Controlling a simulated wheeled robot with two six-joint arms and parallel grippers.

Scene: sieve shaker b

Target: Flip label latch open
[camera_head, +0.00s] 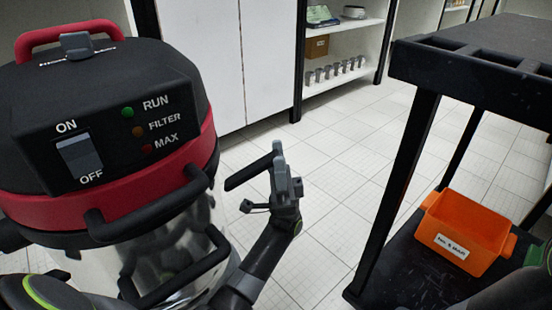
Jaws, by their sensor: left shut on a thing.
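A round machine with a black lid and a red band (110,185) stands at the left. A small grey latch-like piece (76,46) sits on its lid by the red handle, over partly covered white lettering. I cannot tell whether this is the label latch. My right gripper is not in view.
The front panel has an ON/OFF switch (79,157) and RUN, FILTER and MAX lamps. A black cart (470,60) at the right carries an orange bin (468,235) on its lower shelf. White shelves (345,85) with metal cups stand behind. Tiled floor between is clear.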

